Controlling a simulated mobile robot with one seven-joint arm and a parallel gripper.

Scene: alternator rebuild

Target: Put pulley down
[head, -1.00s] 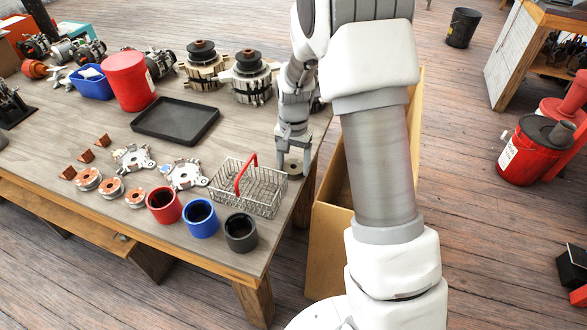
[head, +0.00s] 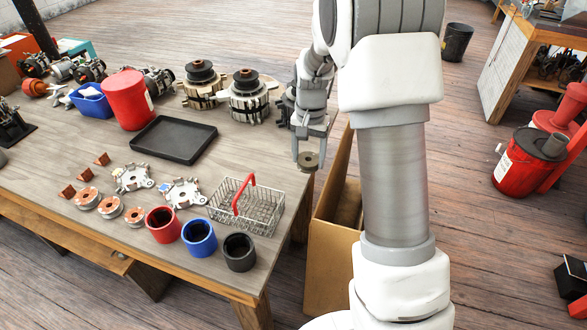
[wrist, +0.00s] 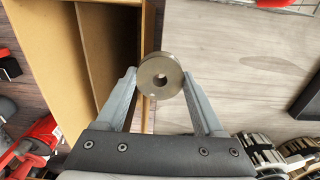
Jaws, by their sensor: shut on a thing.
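The height of the pulley above the table is hard to tell.
The tan box (head: 330,255) stands on the floor beside the table. A wire basket (head: 262,215) with a red handle is nearby on the table. A black tray (head: 174,140), alternators (head: 248,98) and red, blue and black cups (head: 200,238) are further left.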

